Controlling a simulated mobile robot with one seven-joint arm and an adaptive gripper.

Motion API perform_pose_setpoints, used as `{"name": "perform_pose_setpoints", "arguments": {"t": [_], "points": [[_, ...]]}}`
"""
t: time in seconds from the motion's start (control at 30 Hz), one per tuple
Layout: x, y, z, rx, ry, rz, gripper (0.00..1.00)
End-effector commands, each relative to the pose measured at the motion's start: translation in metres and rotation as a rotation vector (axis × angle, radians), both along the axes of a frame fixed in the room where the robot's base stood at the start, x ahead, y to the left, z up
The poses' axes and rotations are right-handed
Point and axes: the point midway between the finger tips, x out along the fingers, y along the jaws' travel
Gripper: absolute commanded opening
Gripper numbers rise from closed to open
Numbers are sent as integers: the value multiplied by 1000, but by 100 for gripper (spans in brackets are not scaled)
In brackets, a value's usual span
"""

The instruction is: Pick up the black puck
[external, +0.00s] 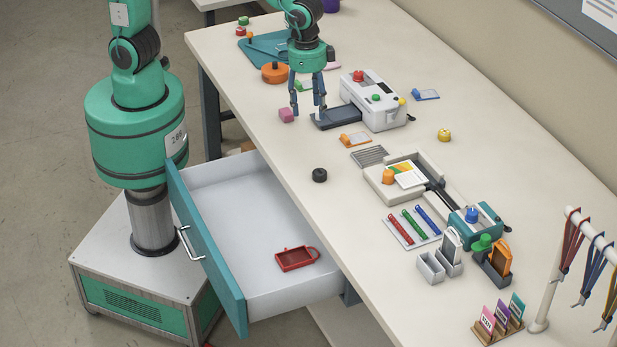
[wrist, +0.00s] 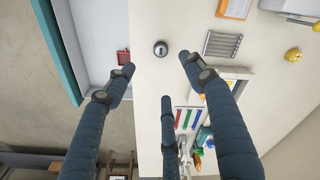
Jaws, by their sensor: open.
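The black puck (external: 320,175) stands on the bare white table near its front edge, beside the open drawer. It also shows in the wrist view as a small dark round thing (wrist: 160,48), ahead of the spread fingers. The puck is apart from the fingers and fully in sight.
A white laminator (external: 374,102) with a dark tray (external: 338,118) stands by my gripper. A grey slotted plate (external: 369,156) lies right of the puck. The open drawer (external: 235,185) holds a red tray (external: 296,259). Table around the puck is clear.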

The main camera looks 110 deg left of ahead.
Motion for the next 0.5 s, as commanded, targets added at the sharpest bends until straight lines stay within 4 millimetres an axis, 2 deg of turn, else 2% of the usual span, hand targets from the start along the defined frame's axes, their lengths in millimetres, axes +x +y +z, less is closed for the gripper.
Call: {"name": "perform_pose_setpoints", "arguments": {"t": [0.03, 0.23, 0.5], "points": [[6, -3, -12, 1, 16, 0, 54], [23, -9, -45, 5, 52, 4, 54], [31, -13, -62, 6, 68, 5, 54]]}}
